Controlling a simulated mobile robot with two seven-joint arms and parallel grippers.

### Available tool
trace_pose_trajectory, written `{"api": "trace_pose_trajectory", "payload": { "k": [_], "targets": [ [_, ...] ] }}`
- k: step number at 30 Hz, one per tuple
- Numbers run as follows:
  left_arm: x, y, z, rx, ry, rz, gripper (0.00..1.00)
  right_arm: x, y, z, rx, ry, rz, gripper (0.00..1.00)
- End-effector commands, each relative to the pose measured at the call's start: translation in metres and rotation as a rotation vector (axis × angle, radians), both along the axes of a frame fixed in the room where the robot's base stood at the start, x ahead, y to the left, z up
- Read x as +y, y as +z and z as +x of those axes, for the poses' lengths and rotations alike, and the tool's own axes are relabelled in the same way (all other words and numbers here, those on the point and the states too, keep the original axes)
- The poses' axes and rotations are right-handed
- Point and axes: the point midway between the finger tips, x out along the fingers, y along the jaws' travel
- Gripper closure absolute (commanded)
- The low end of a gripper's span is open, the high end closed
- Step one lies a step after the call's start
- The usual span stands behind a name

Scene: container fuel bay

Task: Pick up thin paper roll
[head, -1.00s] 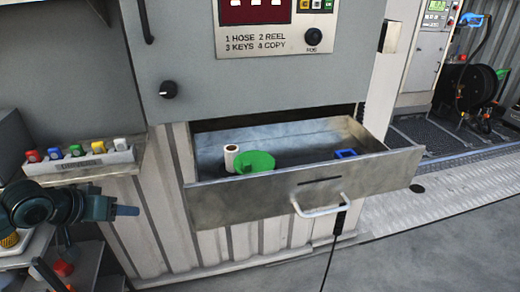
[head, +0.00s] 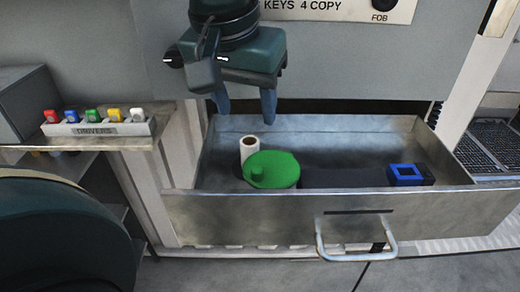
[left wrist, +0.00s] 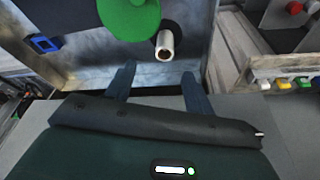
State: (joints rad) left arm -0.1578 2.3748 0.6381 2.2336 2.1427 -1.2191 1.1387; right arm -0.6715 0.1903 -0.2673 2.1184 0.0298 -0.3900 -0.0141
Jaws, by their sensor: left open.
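The thin paper roll (head: 250,148) is a small white roll standing upright in the open metal drawer (head: 300,216), at its left back part. It also shows in the left wrist view (left wrist: 164,46), with its dark open end facing the camera. A green round lidded thing (head: 272,170) stands close in front of it and hides its lower part. My left gripper (head: 245,108) is open and empty, pointing down above the drawer's back left part. Its fingertips (left wrist: 158,75) are apart from the roll in the left wrist view. My right gripper is not in view.
A blue square-framed thing (head: 406,174) lies at the drawer's right, beside a dark flat area. The cabinet front (head: 330,60) rises right behind the drawer. A rack of coloured-top drivers (head: 95,128) stands on a ledge at left. The drawer's middle back is clear.

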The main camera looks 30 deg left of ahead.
Motion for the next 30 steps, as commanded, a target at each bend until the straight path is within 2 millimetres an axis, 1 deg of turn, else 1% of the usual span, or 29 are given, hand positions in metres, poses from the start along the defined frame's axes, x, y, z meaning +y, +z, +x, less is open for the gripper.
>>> {"api": "trace_pose_trajectory", "payload": {
  "k": [1, 3, 6, 9, 14, 16, 21, 24, 30],
  "targets": [
    [0.001, -0.013, 0.002, 0.006, -0.001, -0.002, 0.47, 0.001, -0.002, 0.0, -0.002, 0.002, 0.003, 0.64],
    [0.002, -0.027, 0.007, 0.007, -0.002, -0.001, 0.47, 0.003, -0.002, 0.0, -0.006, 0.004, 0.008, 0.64],
    [0.003, -0.044, 0.012, 0.005, -0.002, -0.001, 0.47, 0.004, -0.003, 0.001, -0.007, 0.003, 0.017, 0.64],
    [0.004, -0.056, 0.017, 0.002, -0.002, -0.001, 0.47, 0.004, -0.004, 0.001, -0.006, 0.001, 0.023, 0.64],
    [0.005, -0.064, 0.02, 0.001, -0.002, -0.003, 0.47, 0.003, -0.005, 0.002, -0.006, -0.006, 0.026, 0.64],
    [0.007, -0.071, 0.022, 0.003, -0.002, -0.003, 0.47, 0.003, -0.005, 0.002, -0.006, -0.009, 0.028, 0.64],
    [0.014, -0.095, 0.03, 0.004, -0.002, -0.002, 0.47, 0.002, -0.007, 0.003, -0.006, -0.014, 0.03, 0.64],
    [0.014, -0.106, 0.034, 0.001, -0.002, -0.002, 0.47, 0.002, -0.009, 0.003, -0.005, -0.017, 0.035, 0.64],
    [0.015, -0.11, 0.037, -0.004, -0.001, -0.003, 0.47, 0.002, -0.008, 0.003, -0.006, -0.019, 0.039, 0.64]
  ]
}}
